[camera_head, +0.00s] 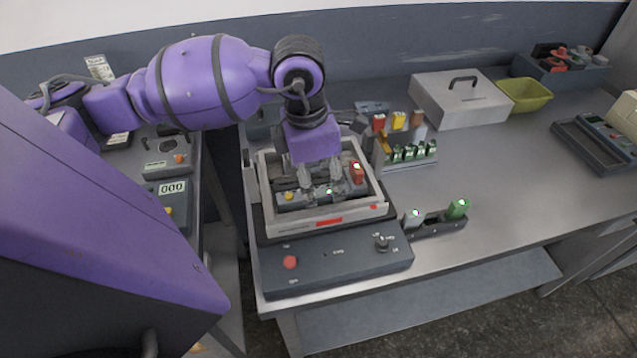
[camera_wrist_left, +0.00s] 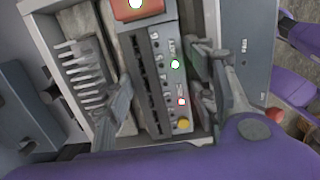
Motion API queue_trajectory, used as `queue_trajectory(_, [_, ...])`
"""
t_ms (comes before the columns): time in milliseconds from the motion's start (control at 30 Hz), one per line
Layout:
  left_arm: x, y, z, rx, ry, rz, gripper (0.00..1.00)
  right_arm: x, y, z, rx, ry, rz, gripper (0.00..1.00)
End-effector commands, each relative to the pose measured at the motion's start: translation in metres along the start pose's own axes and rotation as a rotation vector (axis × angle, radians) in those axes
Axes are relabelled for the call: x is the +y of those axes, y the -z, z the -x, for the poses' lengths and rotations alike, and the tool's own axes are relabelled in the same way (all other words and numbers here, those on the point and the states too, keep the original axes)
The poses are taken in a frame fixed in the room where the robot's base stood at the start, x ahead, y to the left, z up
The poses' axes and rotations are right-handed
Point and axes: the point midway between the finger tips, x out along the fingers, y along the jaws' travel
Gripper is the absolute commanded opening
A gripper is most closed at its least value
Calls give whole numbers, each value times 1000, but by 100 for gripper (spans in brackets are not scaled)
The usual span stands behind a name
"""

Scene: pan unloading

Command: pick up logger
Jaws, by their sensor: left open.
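My left gripper (camera_head: 321,184) points down into the square pale-rimmed pan (camera_head: 268,183). Its jaws are open. In the left wrist view its fingers (camera_wrist_left: 163,98) stand on either side of a long dark grey device (camera_wrist_left: 158,75) with slots, a green light, a red light and a yellow button. This device lies in the pan in the head view (camera_head: 318,197). A red block (camera_head: 357,172) with a lit top is also in the pan, at one end of the device in the wrist view (camera_wrist_left: 135,8). No readable label shows which is the logger.
The pan sits on a dark base (camera_head: 340,262) with a red button and a knob. A small holder (camera_head: 436,222) with white and green lit blocks is at its right. A grey handled box (camera_head: 460,100) and a yellow-green bin (camera_head: 524,95) stand behind.

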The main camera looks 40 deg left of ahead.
Motion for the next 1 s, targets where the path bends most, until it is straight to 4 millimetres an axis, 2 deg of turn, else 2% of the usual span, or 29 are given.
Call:
queue_trajectory(133, [0,0,0,0,-1,0,52,0,0,0,0,1,0,40])
queue_trajectory(167, [0,0,0,0,-1,0,49,0,0,0,0,1,0,40])
queue_trajectory(400, [0,0,1,-2,-2,0,19,0,-1,0,-1,1,1,40])
queue_trajectory(733, [1,-1,5,-2,-4,0,19,0,-2,0,-5,1,1,40])
queue_trajectory(1000, [1,-5,31,-4,-5,0,19,0,-4,0,-7,1,1,40])
